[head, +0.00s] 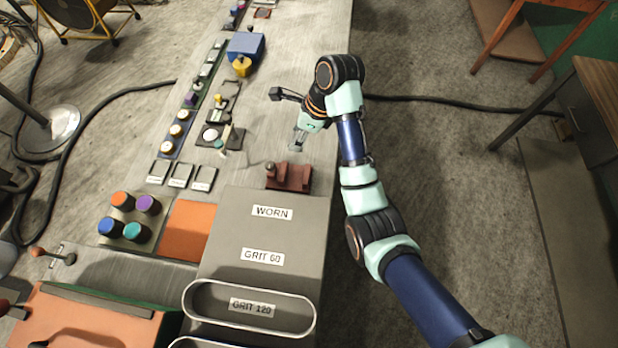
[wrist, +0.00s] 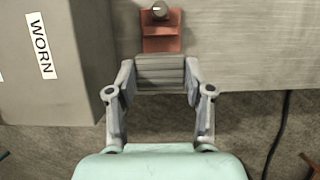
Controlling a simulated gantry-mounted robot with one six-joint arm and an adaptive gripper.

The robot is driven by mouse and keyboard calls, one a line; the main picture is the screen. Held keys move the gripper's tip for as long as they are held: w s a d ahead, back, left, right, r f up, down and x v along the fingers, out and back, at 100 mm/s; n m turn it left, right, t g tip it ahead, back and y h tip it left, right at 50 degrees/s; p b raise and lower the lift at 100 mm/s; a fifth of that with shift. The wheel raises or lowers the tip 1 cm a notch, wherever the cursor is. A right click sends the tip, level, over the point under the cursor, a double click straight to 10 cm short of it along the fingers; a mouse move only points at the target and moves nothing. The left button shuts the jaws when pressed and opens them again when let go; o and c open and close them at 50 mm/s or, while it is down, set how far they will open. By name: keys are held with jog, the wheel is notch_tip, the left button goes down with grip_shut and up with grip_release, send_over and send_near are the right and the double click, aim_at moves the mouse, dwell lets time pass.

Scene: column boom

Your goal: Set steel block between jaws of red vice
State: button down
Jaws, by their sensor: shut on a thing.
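The red vice (head: 290,178) stands on the bench behind the grey WORN bin, a round-ended handle at its left end. In the wrist view the vice (wrist: 162,42) is at the top middle, partly covered by what I hold. My gripper (wrist: 160,76) is shut on the grey steel block (wrist: 160,70), which spans between the two fingers. In the wrist view the block overlaps the near end of the vice; I cannot tell its height above it. In the head view my gripper (head: 297,147) is beyond the vice, apart from it in the picture. The jaw gap is hard to see.
The grey bin (head: 310,215) labelled WORN, GRIT 60 and GRIT 120 stands close to the vice. Small labelled trays (head: 180,173), coloured knobs (head: 135,215) and a blue box (head: 246,46) line the bench's left side. A black cable (head: 450,100) lies on the floor at right.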

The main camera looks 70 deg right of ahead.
jog(key=f+b, duration=0.2)
jog(key=f, duration=0.8)
jog(key=f+b, duration=0.3)
jog(key=f, duration=0.7)
jog(key=shift+w, duration=0.2)
jog(key=shift+c, duration=2.2)
grip_release()
jog(key=shift+f, duration=0.1)
jog(key=p+v, duration=0.3)
jog(key=v, duration=0.9)
